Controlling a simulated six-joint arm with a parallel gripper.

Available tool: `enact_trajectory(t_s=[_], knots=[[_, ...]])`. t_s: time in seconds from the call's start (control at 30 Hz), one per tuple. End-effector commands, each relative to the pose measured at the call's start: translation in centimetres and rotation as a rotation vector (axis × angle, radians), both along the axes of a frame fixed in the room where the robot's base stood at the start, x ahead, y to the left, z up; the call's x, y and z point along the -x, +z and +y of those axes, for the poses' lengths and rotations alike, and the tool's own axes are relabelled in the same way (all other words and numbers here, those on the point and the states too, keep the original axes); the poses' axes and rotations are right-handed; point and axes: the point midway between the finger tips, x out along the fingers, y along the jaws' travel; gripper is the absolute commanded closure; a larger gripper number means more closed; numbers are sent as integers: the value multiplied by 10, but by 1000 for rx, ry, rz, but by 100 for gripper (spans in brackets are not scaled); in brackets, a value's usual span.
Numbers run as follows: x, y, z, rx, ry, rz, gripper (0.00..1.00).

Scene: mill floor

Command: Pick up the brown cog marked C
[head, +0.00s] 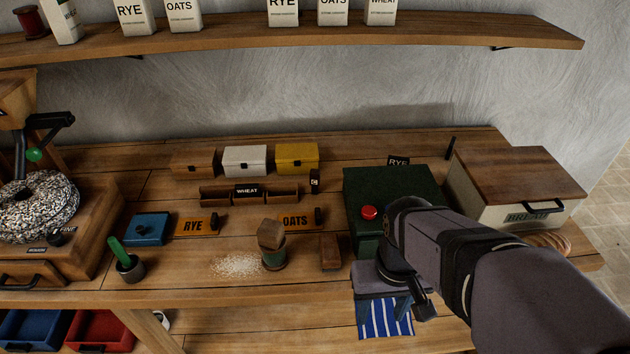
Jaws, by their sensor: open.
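I cannot make out a brown cog marked C in the head view. My gripper (388,306) is at the lower right, pointing down above the front of the bench, over a blue and white striped cloth (385,322). Its fingers are partly hidden by my wrist; they look apart, with nothing visible between them. My arm covers part of the bench to the right, and what lies behind it is hidden.
A green box with a red button (369,212) stands just behind my gripper. A bread box (520,190) is to the right. A cup (274,258) with a brown block, spilled grain (238,266) and a brush-like block (330,252) lie left. A stone mill (40,205) stands far left.

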Motion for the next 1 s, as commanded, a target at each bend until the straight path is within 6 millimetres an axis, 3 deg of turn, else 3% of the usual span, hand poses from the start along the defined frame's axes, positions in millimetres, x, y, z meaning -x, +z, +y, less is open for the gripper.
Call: enact_trajectory(t_s=[0.37,0.47,0.73,0.9,1.0], knots=[[-99,-12,44,-99,42,-245,55],[-138,-13,60,-126,48,-347,55],[-275,-10,106,-153,8,-739,55],[-343,-8,115,-80,-60,-985,55],[-370,-8,113,-5,-106,-1114,55]])
